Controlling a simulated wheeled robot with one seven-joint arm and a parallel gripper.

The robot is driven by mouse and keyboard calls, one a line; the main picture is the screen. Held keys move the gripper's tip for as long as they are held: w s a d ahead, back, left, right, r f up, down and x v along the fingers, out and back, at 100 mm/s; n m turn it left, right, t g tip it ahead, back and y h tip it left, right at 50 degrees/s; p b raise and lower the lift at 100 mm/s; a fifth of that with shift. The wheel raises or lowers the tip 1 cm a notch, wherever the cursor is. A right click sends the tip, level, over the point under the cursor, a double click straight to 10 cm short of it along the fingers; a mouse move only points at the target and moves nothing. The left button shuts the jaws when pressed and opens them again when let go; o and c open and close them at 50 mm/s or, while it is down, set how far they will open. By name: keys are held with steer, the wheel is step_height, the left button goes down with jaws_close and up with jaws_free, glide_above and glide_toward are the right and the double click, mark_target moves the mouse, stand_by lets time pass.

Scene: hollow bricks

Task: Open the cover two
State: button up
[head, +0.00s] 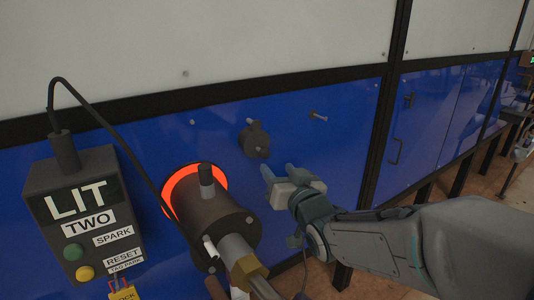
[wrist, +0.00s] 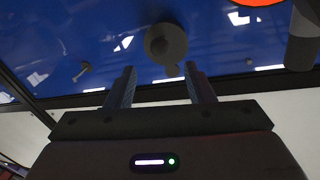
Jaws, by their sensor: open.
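A small round dark cover (head: 254,138) with a little knob at its lower edge sits on the blue panel, right of the burner. It also shows in the wrist view (wrist: 165,42), its knob (wrist: 172,71) lying between the fingertips in the picture. My gripper (head: 278,171) is open and empty, just below and right of the cover in the head view. Its two fingers also show in the wrist view (wrist: 160,72), pointing toward the panel. The fingers appear apart from the knob; the exact gap cannot be told. Whatever is behind the cover is hidden.
A dark cylindrical burner (head: 215,220) with a glowing orange ring (head: 180,178) juts from the panel at left. A control box (head: 85,215) reading LIT TWO stands beside it, with a cable. A small peg (head: 318,116) sticks out right of the cover.

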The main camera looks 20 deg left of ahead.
mark_target(267, 156)
steer(key=p+x, duration=0.2)
steer(key=x, duration=0.6)
steer(key=shift+w, duration=0.1)
jaws_close()
